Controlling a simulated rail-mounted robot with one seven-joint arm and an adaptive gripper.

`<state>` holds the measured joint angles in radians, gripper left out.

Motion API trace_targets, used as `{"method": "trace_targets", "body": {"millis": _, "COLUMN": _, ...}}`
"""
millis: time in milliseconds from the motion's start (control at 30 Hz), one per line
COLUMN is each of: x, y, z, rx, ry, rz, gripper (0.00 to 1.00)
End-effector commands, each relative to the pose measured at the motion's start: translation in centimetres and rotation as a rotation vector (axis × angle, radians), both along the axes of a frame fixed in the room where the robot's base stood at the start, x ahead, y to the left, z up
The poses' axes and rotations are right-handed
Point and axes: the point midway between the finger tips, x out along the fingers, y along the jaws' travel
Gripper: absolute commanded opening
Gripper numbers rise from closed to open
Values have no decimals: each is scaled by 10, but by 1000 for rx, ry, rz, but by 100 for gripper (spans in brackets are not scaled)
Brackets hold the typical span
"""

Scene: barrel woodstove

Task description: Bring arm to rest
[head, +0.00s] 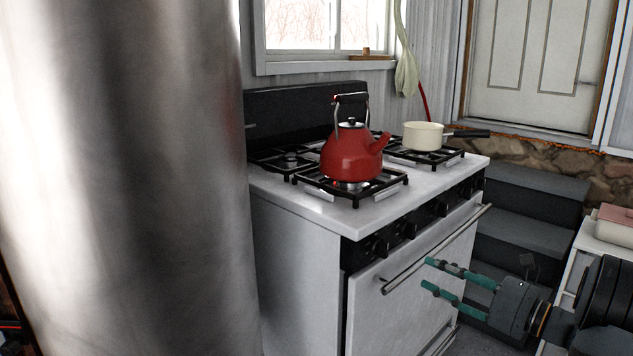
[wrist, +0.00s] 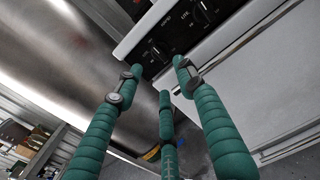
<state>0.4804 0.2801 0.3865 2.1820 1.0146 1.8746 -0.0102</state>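My gripper (head: 430,274) has green ribbed fingers and is in front of the white stove (head: 300,262), at the lower right in the head view. Its fingers point left, toward the oven door with its metal handle (head: 436,250). In the wrist view my gripper (wrist: 160,76) shows its fingers spread apart with nothing between them. The stove's black control knobs (wrist: 158,51) lie beyond the fingertips there. I cannot tell the exact gap between the fingers and the stove. My gripper is open and empty.
A large shiny metal cylinder (head: 120,180) fills the left. Dark steps (head: 525,230) and a white shelf with a pink-lidded dish (head: 614,226) are at the right.

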Motion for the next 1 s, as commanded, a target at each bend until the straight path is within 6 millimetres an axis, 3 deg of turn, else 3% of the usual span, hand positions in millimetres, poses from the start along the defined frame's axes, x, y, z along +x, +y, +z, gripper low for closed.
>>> {"method": "trace_targets", "body": {"millis": 33, "x": 9, "y": 19, "z": 0, "rx": -1, "ry": 0, "rz": 23, "gripper": 39}}
{"method": "trace_targets", "body": {"millis": 500, "x": 81, "y": 87, "z": -2, "rx": -10, "ry": -10, "rz": 16, "gripper": 39}}
{"method": "trace_targets", "body": {"millis": 1000, "x": 80, "y": 83, "z": -10, "rx": -506, "ry": -491, "rz": 8, "gripper": 39}}
